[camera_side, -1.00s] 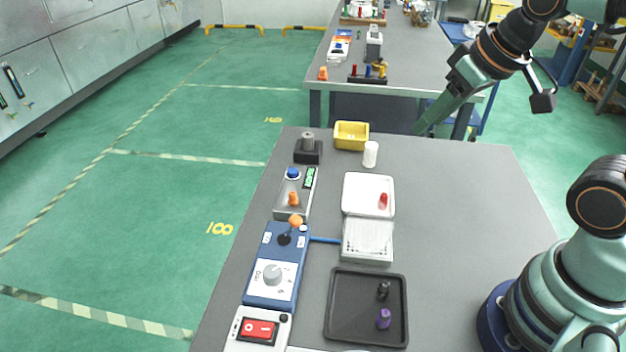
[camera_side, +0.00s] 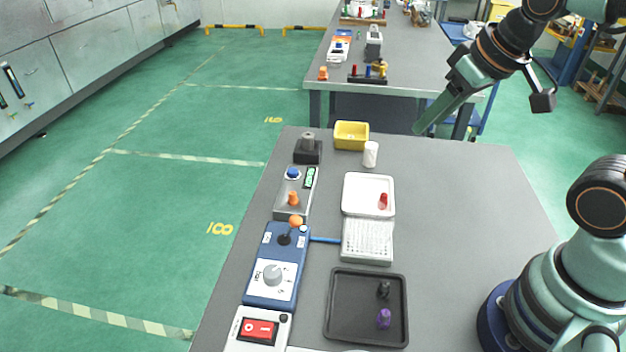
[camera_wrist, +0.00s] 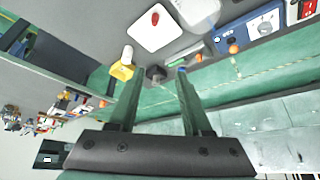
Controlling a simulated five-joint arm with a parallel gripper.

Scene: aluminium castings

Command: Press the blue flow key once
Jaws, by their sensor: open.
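The blue flow key (camera_side: 292,173) is a round blue button at the far end of a small grey panel (camera_side: 283,207). The panel also carries a green display (camera_side: 310,177) and an orange knob (camera_side: 293,199). In the wrist view the blue key (camera_wrist: 181,70) shows small beside the tip of one finger, which partly covers its panel. My gripper (camera_side: 422,130) is in the air at the upper right, well away from the key. In the wrist view my gripper (camera_wrist: 157,78) has its two fingers apart with nothing between them.
A dark block with a grey cylinder (camera_side: 307,148), a yellow bin (camera_side: 351,135) and a white cylinder (camera_side: 370,154) stand near the key. A blue panel with a joystick and dial (camera_side: 276,264) and a black tray (camera_side: 341,310) lie nearer.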

